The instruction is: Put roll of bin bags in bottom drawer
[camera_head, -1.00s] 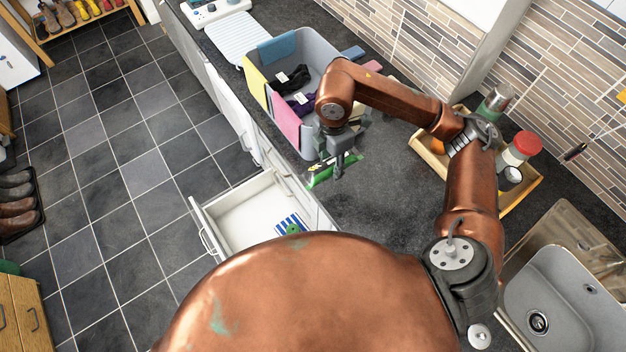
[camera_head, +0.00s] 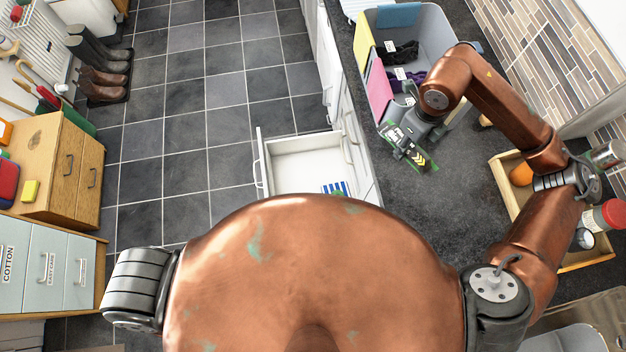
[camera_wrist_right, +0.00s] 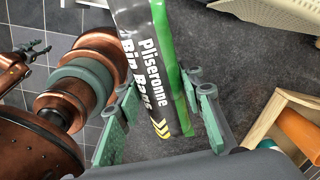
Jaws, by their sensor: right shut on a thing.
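The roll of bin bags is black and green with white lettering and yellow arrows (camera_head: 421,158). It fills the upper middle of the right wrist view (camera_wrist_right: 146,62). My right gripper (camera_head: 407,140) is shut on it, with a finger on each side, above the dark worktop near its front edge. A white drawer (camera_head: 285,148) stands pulled out below and left of the worktop. A blue-and-white striped item (camera_head: 336,188) lies in it, and my body hides its near part. I cannot tell from this view which drawer level it is.
A grey bin with coloured cloths over its rim (camera_head: 437,32) stands just behind my right gripper. A wooden tray (camera_head: 507,194) with jars is on the right of the worktop. The tiled floor left of the drawer is clear. A wooden cabinet (camera_head: 45,165) stands far left.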

